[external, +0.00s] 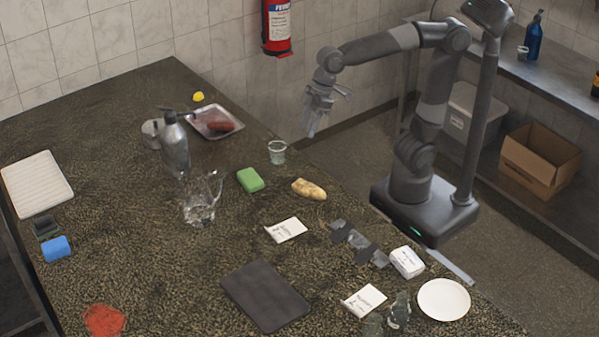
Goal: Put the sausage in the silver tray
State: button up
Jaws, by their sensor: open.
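The sausage (221,126) is a small reddish-brown piece lying on the silver tray (206,114), within its rim, on the far part of the counter. The tray is shallow and shiny. My gripper (311,128) hangs open and empty, pointing down, to the right of the tray and past the counter's right edge. It is apart from the sausage and the tray.
A metal pump bottle (174,145) stands just left of the tray, beside a small metal container (152,133). A yellow item (198,97) sits behind the tray.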

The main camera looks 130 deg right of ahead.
jog(key=s+a+f+n+t, duration=0.1)
jog(key=s+a+f+n, duration=0.2)
jog(key=s+a, duration=0.9)
notch_tip(320, 180, down, 3)
jog(key=shift+a+f, duration=0.1)
jog(key=shift+a, duration=0.25)
jog(key=shift+o, duration=0.4)
